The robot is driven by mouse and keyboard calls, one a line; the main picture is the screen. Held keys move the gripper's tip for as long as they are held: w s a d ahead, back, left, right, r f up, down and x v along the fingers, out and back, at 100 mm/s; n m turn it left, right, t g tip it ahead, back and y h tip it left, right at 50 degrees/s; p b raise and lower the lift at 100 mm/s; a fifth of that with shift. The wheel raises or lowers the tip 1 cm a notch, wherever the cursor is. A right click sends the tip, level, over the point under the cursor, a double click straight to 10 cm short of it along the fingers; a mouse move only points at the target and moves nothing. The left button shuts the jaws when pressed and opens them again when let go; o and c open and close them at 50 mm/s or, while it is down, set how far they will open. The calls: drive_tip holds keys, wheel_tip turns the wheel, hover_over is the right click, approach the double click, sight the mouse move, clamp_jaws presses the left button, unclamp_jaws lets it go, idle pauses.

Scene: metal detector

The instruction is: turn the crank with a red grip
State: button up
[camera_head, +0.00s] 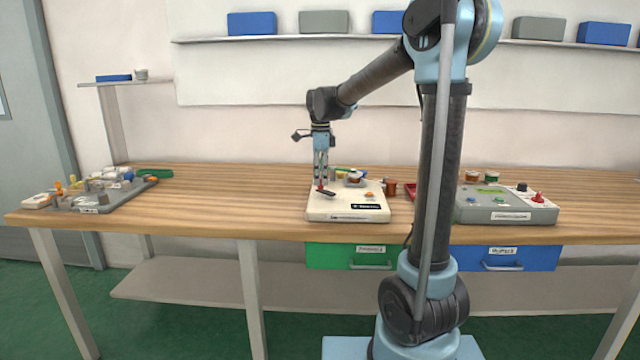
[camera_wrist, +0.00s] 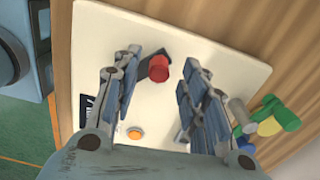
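The crank (camera_head: 328,193) has a dark arm and a red grip, and it sits on top of a cream-coloured box (camera_head: 345,214) in the middle of the workbench. In the wrist view its red grip (camera_wrist: 158,68) stands up between my two fingers, with gaps on both sides. My gripper (camera_head: 321,181) points down over the crank, and in the wrist view its fingers (camera_wrist: 162,60) are spread apart with nothing clamped. Part of the crank's arm is hidden behind the red grip in the wrist view.
The cream box has an orange button (camera_wrist: 135,133) near the crank. Small coloured parts (camera_wrist: 272,116) lie beside the box. A grey device (camera_head: 507,205) with a red knob is to the right, another grey fixture (camera_head: 100,195) at the far left. Bare bench (camera_head: 220,205) lies between.

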drive_tip(key=shift+f, duration=1.15)
drive_tip(key=shift+c, duration=0.4)
clamp_jaws()
drive_tip(key=shift+a, duration=0.1)
